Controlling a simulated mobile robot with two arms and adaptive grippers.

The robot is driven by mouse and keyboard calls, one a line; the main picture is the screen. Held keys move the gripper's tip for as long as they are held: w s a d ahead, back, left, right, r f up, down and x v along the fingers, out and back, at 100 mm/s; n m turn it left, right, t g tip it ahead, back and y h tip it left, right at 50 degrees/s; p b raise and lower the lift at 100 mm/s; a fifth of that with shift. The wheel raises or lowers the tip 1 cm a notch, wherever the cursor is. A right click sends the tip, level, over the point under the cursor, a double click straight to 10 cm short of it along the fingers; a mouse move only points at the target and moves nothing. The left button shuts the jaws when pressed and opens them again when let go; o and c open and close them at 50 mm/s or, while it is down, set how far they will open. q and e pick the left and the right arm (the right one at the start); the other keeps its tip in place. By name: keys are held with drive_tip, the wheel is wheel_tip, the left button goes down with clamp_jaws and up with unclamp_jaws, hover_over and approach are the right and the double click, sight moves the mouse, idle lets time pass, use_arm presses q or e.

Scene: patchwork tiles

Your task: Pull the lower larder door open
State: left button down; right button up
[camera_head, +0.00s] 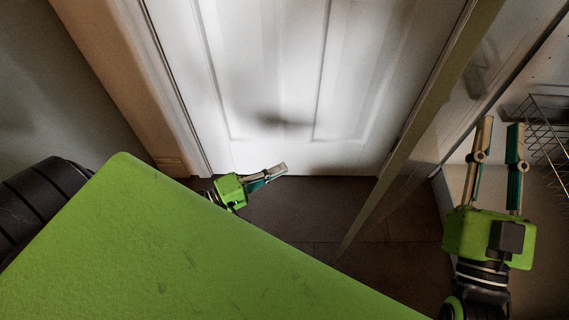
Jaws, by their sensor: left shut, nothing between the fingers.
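A tall panel seen nearly edge-on, which looks like the larder door (413,130), slants from the top right down to the floor. It stands out from a pale space on its right, so it appears open; whether it is the lower door I cannot tell. My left gripper (279,169) is shut and empty, low in front of a white panelled door, left of the slanting panel and apart from it. My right gripper (499,122) is on the panel's right side, its two fingers parted with nothing visible between them. No handle shows clearly.
The white panelled door (270,70) fills the back, with its frame (165,90) at left. A wire basket (545,130) is at the far right, close to my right gripper. Dark floor tiles (310,205) show bare between the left gripper and the slanting panel.

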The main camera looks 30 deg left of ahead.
use_arm(q)
drive_tip(key=v, duration=0.9)
drive_tip(key=shift+s, duration=0.3)
drive_tip(key=shift+a+r, duration=0.1)
drive_tip(key=shift+a, duration=0.05)
